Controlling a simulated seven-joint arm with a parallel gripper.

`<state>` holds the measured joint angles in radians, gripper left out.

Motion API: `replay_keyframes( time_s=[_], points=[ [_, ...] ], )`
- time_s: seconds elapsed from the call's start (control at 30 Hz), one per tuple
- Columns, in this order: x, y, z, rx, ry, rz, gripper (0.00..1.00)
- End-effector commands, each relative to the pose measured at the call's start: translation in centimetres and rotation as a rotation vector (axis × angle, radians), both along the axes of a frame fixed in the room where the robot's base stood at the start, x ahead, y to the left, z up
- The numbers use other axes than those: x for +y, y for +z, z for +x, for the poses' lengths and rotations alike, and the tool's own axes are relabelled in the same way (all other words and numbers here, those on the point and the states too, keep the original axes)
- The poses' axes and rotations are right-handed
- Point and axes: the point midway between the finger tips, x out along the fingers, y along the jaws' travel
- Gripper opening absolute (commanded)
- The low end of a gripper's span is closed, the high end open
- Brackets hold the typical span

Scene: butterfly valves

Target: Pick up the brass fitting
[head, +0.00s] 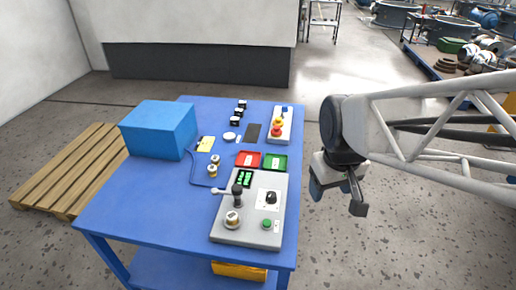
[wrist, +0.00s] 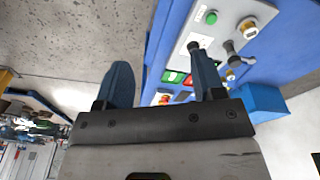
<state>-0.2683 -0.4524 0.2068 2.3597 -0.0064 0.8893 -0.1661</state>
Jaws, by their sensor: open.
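Two small brass fittings with pale tops stand close together on the blue table, one behind (head: 215,160) and one in front (head: 212,171). A similar brass piece (head: 233,218) sits in a round seat on the grey control panel (head: 221,234); it also shows in the wrist view (wrist: 247,26). My gripper (head: 338,203) is off the table's right side, over the floor. Its fingers are apart and nothing is between them. In the wrist view the open fingers (wrist: 158,75) have floor and the table edge behind them.
The blue table (head: 135,215) also holds a blue box (head: 160,130), a red tray (head: 248,160), a green tray (head: 275,162) and a button box (head: 279,125). A lever (head: 237,195) stands up from the control panel. A wooden pallet (head: 65,175) lies left of the table.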

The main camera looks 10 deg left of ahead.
Motion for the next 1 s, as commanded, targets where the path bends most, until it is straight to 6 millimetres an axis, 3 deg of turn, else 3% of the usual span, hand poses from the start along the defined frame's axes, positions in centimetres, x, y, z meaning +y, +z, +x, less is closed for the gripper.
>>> replay_keyframes(
  time_s=[0.47,0.8,1.0],
  points=[
    [11.7,-4.8,3.9,0.065,0.35,-0.038,0.63],
    [20.3,-9.0,4.3,0.105,0.582,-0.065,0.63],
    [23.2,-10.6,4.0,0.116,0.658,-0.074,0.63]
  ],
)
